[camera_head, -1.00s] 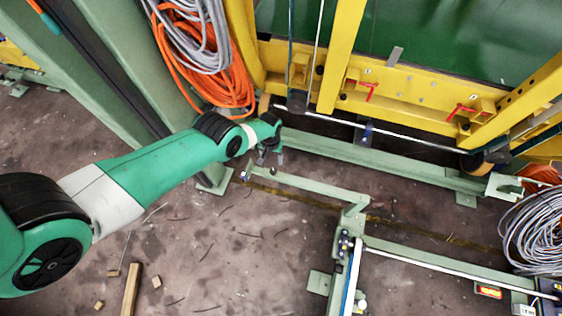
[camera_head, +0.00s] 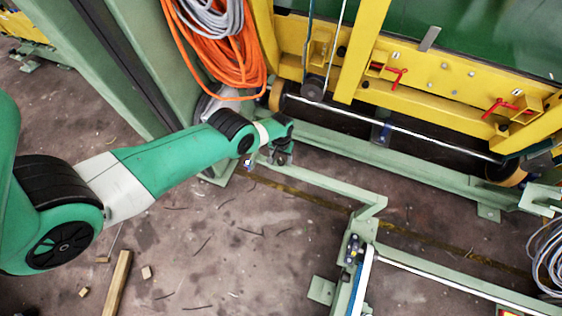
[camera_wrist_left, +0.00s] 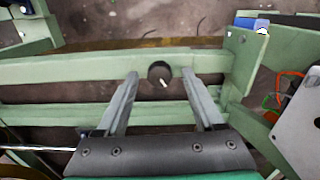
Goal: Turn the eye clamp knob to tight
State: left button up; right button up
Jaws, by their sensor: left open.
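A black round knob (camera_wrist_left: 159,73) with a white mark shows in the left wrist view, on a pale green beam (camera_wrist_left: 80,69). It looks like the eye clamp knob. The white mark slants down to the right. My left gripper (camera_wrist_left: 164,75) is open, with its two grey fingers on either side of the knob and a gap on each side. I cannot tell whether the fingertips reach to its depth. In the head view my left gripper (camera_head: 279,158) hangs over the beam's left end, and I cannot make out the knob there. My right gripper is out of view.
A yellow frame (camera_head: 450,75) with red handles (camera_head: 398,75) stands behind the beams. Orange cable (camera_head: 225,70) hangs on a green column at the left. A blue part (camera_wrist_left: 249,23) and orange wire (camera_wrist_left: 290,74) lie right of the knob. Wood pieces (camera_head: 117,285) lie on the floor.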

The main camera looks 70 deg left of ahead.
pick_arm(q)
jog(key=shift+f, duration=0.15)
grip_shut()
jog(key=shift+m, duration=0.4)
jog(key=m, duration=2.3)
dwell(0.4)
